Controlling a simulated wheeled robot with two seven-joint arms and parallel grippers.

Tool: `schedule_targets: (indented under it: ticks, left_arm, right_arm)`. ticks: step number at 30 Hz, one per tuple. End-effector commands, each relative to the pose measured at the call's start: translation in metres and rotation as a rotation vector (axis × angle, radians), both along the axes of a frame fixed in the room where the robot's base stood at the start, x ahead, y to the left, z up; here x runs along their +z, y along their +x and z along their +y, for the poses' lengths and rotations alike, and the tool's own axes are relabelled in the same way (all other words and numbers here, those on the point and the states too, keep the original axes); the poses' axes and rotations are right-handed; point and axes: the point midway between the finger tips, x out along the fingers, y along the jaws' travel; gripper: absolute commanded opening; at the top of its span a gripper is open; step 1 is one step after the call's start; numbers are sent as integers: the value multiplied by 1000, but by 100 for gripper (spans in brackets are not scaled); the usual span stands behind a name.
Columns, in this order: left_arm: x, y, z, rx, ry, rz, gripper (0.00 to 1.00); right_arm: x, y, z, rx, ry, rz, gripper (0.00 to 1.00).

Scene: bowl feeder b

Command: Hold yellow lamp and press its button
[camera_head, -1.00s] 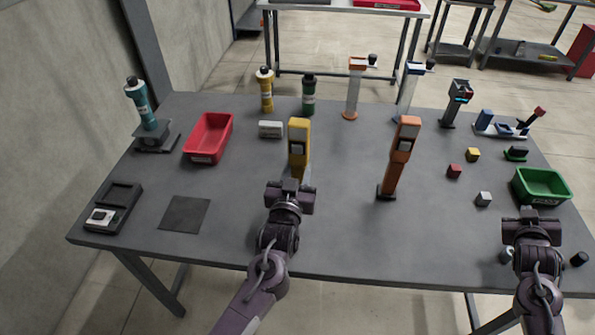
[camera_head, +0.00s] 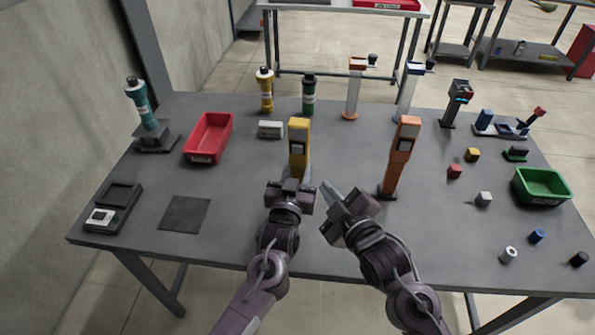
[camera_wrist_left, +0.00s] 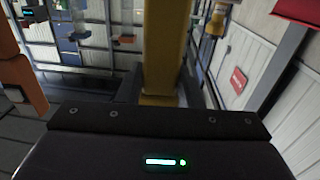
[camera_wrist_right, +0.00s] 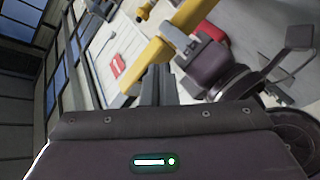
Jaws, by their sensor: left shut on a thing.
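The yellow lamp (camera_head: 299,132) stands upright near the middle of the table, with a small grey patch on its near face. My left gripper (camera_head: 291,183) is at its lower body. In the left wrist view the yellow lamp (camera_wrist_left: 165,50) runs up between the fingers, which are shut on it. My right gripper (camera_head: 329,191) is just right of the left one, its fingertips pointing up and left toward the lamp. In the right wrist view its fingers (camera_wrist_right: 157,84) look together and empty, and the yellow lamp (camera_wrist_right: 165,45) lies beyond them, apart. The button cannot be made out clearly.
An orange lamp-like device (camera_head: 402,150) stands close right of my right gripper. A white block (camera_head: 271,129) and a red bin (camera_head: 209,137) are to the left. A green bin (camera_head: 541,184) and several small blocks are at the right.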

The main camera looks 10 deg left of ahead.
Motion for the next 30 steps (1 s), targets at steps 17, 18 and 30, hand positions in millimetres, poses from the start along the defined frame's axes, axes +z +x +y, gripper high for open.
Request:
schedule_targets:
  ticks: [17, 18, 30]
  left_arm:
    - [-3, 0, 1, 1, 2, 6, 0]
    - [-3, 0, 1, 1, 2, 6, 0]
    - [-3, 0, 1, 1, 2, 6, 0]
  right_arm:
    - [37, -36, 76, 199, -10, -109, 0]
    - [37, -30, 76, 196, -9, -109, 0]
    - [36, 23, 71, 196, -9, -108, 0]
